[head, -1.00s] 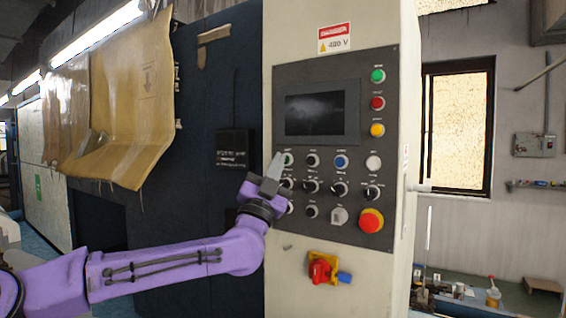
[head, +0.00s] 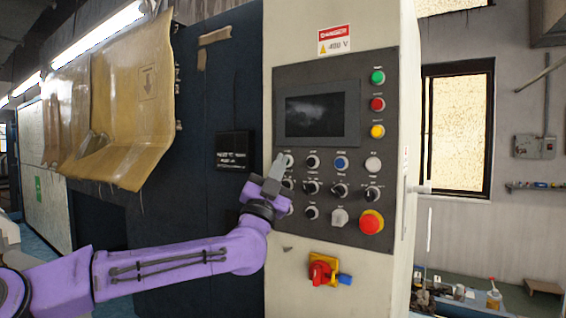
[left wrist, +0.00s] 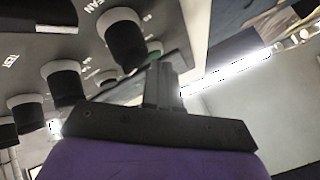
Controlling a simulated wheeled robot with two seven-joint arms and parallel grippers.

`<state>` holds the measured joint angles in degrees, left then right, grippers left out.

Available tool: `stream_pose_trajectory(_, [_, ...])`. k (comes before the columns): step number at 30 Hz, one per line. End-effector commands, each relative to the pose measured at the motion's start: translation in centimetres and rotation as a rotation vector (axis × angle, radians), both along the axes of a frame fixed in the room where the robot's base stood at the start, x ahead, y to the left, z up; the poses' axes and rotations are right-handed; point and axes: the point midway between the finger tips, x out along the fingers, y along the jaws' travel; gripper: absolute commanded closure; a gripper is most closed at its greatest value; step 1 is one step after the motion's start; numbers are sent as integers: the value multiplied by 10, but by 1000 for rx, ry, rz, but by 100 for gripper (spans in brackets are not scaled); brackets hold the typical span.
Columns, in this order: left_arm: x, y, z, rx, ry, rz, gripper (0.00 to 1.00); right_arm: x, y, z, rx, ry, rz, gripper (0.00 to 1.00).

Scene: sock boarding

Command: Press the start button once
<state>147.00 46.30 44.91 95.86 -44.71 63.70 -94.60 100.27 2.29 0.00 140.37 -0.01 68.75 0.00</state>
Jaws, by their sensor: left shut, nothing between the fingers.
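The control panel (head: 333,190) is a dark plate on a cream cabinet, with buttons, knobs and a screen. At the left end of its upper button row is a small round button (head: 289,161), partly beside my fingertips. In the left wrist view a green button (left wrist: 155,47) shows just past the fingertips, partly hidden by them. My left gripper (head: 279,161) is shut and empty, its tips pointing up at that row's left end. It also shows in the left wrist view (left wrist: 161,72). I cannot tell whether the tips touch the button. My right gripper is not in view.
Several black knobs (head: 311,187) sit below the row, close to my gripper. A red emergency button (head: 370,222) is at the panel's lower right. A red and yellow rotary switch (head: 321,269) is below the panel. A green lamp (head: 377,77) tops the right column.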

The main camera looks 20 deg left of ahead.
Motion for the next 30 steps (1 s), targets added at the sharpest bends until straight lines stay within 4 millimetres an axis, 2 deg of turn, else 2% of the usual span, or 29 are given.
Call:
stream_pose_trajectory(11, [1,0,0,0,0,0,100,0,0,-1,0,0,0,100])
stream_pose_trajectory(20, [-14,3,-3,-1,-1,1,100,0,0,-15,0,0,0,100])
stream_pose_trajectory(30, [-16,3,-1,-1,-1,1,100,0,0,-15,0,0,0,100])
